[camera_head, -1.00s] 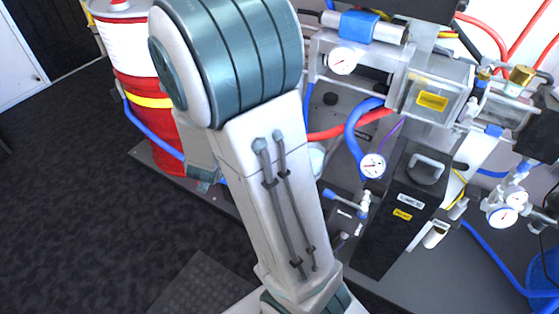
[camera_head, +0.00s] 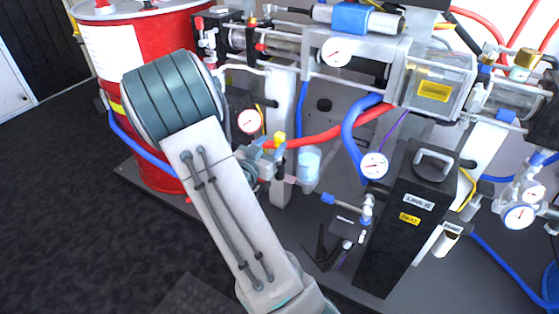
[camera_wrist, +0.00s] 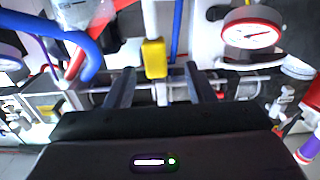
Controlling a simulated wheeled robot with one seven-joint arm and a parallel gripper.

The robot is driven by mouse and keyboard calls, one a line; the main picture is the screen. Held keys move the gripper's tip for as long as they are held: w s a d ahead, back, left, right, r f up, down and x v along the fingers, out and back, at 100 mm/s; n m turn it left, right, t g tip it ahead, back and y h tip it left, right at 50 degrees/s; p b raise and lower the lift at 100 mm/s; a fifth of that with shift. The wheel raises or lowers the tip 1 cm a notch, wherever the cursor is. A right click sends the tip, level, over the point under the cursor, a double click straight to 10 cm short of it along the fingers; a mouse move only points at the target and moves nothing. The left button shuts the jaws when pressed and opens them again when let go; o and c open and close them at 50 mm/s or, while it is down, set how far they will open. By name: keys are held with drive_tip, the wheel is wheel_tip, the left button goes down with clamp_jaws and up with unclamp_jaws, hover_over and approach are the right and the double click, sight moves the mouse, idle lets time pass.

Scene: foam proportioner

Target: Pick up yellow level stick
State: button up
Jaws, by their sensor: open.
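The yellow level stick appears as a small yellow block in the wrist view (camera_wrist: 155,58), in line with a white tube. It shows as a small yellow piece in the head view (camera_head: 279,139), just right of my arm. My gripper (camera_wrist: 159,69) is open, with one dark finger on each side of the yellow block in the picture. I see a gap on both sides of it and no clear contact. How far the fingertips are from it in depth, I cannot tell. In the head view my gripper cannot be made out clearly beside my arm.
A red-rimmed gauge (camera_wrist: 250,35) is close to my right finger. A blue hose (camera_wrist: 60,35) runs at the left. In the head view, a red hose (camera_head: 330,135), a clear cup (camera_head: 309,165) and a black box (camera_head: 405,225) crowd the right. A red drum (camera_head: 150,80) stands behind my arm.

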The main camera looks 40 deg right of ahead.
sight(282, 133)
drive_tip(key=shift+s+r+b+x, duration=0.15)
drive_tip(key=shift+b+x, duration=0.25)
drive_tip(key=shift+x, duration=1.15)
drive_tip(key=shift+s+r+b+x, duration=0.1)
drive_tip(key=shift+b+x, duration=0.3)
drive_tip(key=shift+x, duration=1.2)
clamp_jaws()
